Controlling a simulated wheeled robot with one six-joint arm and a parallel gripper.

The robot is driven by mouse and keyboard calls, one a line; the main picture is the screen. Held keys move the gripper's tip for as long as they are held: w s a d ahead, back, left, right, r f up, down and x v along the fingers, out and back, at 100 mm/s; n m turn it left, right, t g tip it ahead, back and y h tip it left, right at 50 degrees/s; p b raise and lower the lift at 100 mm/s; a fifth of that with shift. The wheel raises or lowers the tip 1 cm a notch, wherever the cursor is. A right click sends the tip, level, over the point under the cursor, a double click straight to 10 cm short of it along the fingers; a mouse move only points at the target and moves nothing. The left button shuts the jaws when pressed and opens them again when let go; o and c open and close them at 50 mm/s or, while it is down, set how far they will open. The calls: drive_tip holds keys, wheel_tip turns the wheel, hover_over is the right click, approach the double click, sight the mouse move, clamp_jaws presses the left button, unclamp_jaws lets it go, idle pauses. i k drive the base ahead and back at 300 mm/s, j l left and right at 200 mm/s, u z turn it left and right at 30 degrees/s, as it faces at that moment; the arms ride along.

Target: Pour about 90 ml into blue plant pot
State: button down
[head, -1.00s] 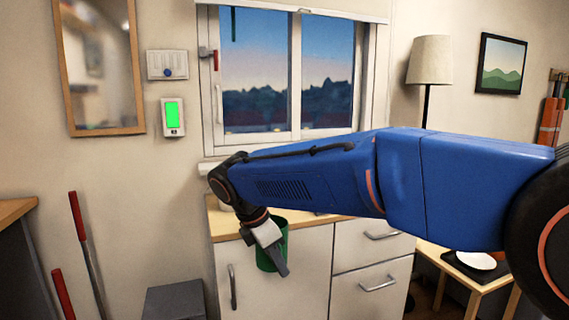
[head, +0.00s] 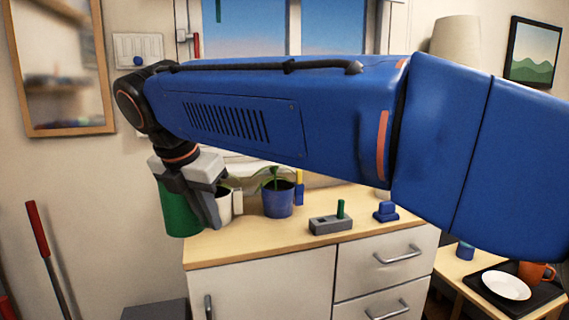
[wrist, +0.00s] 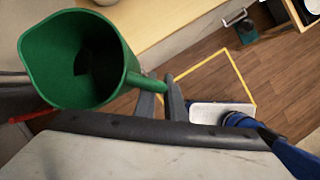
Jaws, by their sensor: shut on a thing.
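The green jug (head: 180,212) hangs at the left end of the wooden counter, about upright. My gripper (head: 206,200) is shut on its handle. In the wrist view the jug (wrist: 85,55) is seen from its open top, with the handle between my fingers (wrist: 163,98). Its inside is dark and I cannot tell the liquid level. The blue plant pot (head: 278,202) stands on the counter to the right of my gripper, holding a green plant, with a yellow-and-blue tag at its right. A white pot (head: 225,208) stands between, partly hidden by my gripper.
A grey block with a green peg (head: 331,222) and a small blue object (head: 385,211) stand further right on the counter (head: 255,238). A side table holds a black tray with a white plate (head: 506,286) and an orange mug (head: 535,272). The window is behind.

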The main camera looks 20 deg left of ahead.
sight(279, 197)
drive_tip(key=i, duration=0.85)
